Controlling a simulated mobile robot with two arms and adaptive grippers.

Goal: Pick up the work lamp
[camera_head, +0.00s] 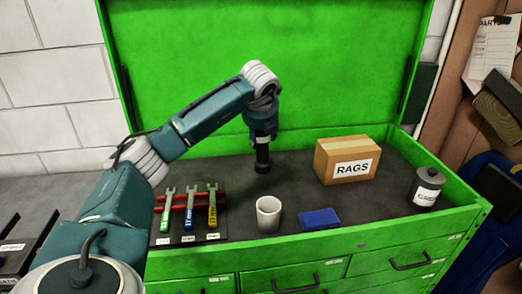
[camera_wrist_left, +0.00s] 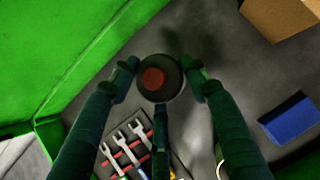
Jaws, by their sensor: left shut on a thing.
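The work lamp (camera_head: 262,158) is a dark, upright cylinder over the dark floor of the green tool chest, behind the white cup. In the left wrist view it appears end-on as a black round top with a red centre (camera_wrist_left: 153,79). My left gripper (camera_head: 262,137) points down from above and is shut on the lamp. In the left wrist view its fingers (camera_wrist_left: 160,70) stand on both sides of the lamp. The lamp's lower end is at or close to the chest floor; I cannot tell if it touches. My right gripper is not in view.
A cardboard RAGS box (camera_head: 346,160) stands to the right. A white cup (camera_head: 268,214), a blue block (camera_head: 319,219) and several wrenches (camera_head: 189,208) are in front. A grey canister (camera_head: 427,188) is at the right end. The green lid (camera_head: 265,65) rises behind.

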